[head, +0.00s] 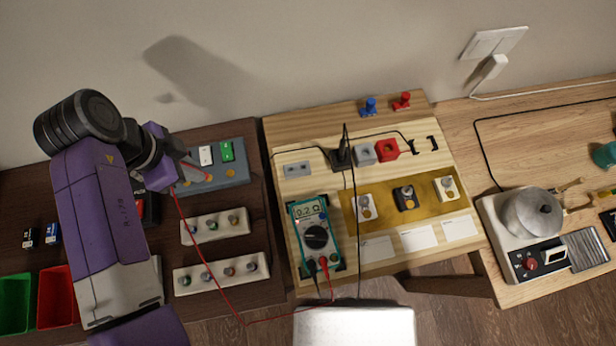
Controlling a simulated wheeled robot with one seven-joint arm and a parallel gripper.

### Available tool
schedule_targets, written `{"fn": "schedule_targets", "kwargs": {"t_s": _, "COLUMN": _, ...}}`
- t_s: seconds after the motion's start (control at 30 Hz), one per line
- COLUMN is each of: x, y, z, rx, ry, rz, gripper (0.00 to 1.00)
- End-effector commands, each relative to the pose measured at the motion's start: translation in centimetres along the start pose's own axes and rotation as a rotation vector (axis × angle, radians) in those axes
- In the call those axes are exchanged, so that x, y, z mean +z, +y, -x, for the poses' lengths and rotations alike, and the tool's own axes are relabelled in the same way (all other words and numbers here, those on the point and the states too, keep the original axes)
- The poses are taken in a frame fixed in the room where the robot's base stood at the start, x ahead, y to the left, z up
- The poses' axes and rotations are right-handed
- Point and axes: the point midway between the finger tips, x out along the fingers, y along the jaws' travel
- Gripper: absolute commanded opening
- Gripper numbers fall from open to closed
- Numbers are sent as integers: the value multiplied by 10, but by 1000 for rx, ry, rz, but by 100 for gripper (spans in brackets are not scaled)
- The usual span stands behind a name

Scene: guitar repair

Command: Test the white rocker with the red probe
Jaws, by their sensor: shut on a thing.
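The white rocker (205,155) sits on a grey switch block (238,174), just left of a green rocker (226,151). Small copper-coloured contacts (230,175) show on the block in front of the rockers. My gripper (190,170) is at the block's left end, close to the white rocker's left and front. It is shut on the red probe, which is mostly hidden by the fingers; its red lead (205,276) runs down and across to the multimeter (316,237). The multimeter display reads 0.2 Ω. I cannot tell whether the probe tip touches a contact.
Two pale strips with several knobs (216,226) lie in front of the block. Green (16,303) and red (58,295) bins are at left. A black holder (340,157) with a black lead stands on the light board. The red lead hangs past the table's front.

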Motion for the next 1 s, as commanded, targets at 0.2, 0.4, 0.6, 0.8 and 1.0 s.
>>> {"fn": "schedule_targets", "kwargs": {"t_s": 0.2, "x": 0, "y": 0, "z": -1, "rx": 2, "ry": 0, "rz": 0, "gripper": 0}}
{"fn": "schedule_targets", "kwargs": {"t_s": 0.4, "x": 0, "y": 0, "z": 1, "rx": 2, "ry": 0, "rz": 0, "gripper": 0}}
{"fn": "schedule_targets", "kwargs": {"t_s": 0.6, "x": -4, "y": -1, "z": 15, "rx": 0, "ry": 1, "rz": 0, "gripper": 0}}
{"fn": "schedule_targets", "kwargs": {"t_s": 0.8, "x": -8, "y": -2, "z": 31, "rx": 0, "ry": 0, "rz": 0, "gripper": 0}}
{"fn": "schedule_targets", "kwargs": {"t_s": 1.0, "x": -12, "y": -3, "z": 47, "rx": 1, "ry": 1, "rz": -1, "gripper": 0}}
